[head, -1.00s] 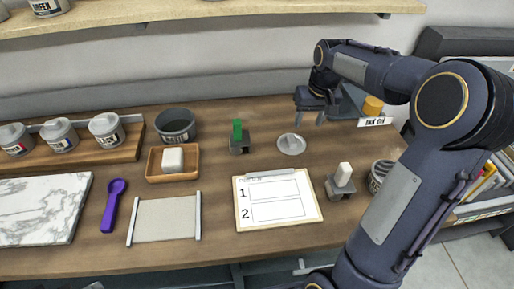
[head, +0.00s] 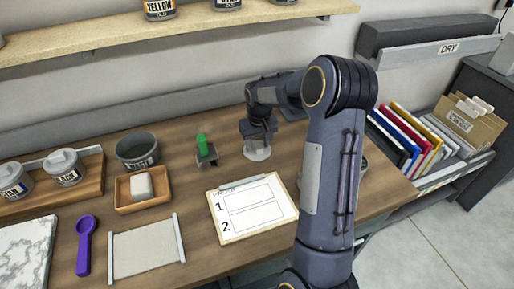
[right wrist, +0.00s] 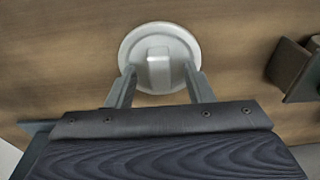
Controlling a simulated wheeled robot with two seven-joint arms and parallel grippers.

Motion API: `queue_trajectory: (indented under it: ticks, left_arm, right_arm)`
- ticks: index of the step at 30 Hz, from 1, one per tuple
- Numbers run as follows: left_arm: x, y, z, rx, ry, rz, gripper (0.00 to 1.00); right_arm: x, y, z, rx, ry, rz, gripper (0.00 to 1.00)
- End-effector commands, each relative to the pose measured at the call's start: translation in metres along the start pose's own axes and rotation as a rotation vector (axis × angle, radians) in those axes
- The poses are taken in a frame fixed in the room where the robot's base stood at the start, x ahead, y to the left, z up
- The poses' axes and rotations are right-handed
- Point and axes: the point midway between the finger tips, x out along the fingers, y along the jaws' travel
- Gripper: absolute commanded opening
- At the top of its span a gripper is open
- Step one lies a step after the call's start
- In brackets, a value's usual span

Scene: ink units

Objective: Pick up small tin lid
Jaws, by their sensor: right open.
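The small tin lid (head: 257,154) lies flat on the wooden table, pale grey and round, partly hidden behind my right gripper in the head view. In the right wrist view the lid (right wrist: 135,50) shows whole-width with a raised block-shaped knob (right wrist: 158,68) at its middle. My right gripper (head: 258,143) is above the lid, pointing down. In the right wrist view the right gripper (right wrist: 160,78) is open, its fingers apart on either side of the knob's near end. I cannot tell whether they touch the lid. My left gripper is not in view.
A green-handled item in a small grey stand (head: 206,158) is just left of the lid. A clipboard (head: 250,208) lies in front. A waste pot (head: 138,150), a wooden tray with a white block (head: 122,198) and a purple spoon (head: 85,245) are further left.

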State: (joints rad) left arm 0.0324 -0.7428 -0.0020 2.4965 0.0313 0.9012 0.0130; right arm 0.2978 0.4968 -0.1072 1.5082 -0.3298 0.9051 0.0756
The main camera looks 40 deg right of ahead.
Motion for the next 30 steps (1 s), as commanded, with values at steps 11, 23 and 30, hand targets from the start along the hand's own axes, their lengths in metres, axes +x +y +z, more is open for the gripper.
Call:
queue_trajectory:
  ticks: [11, 23, 30]
  left_arm:
    - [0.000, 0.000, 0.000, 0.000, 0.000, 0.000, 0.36]
    - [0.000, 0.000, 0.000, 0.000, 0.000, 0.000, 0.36]
    - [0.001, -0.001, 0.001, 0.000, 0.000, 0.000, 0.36]
  right_arm:
    - [0.000, 0.000, 0.000, 0.000, 0.000, 0.000, 0.25]
    - [0.000, 0.000, 0.000, 0.000, 0.000, 0.000, 0.00]
    - [-0.012, 0.000, -0.002, 0.001, 0.003, 0.001, 0.00]
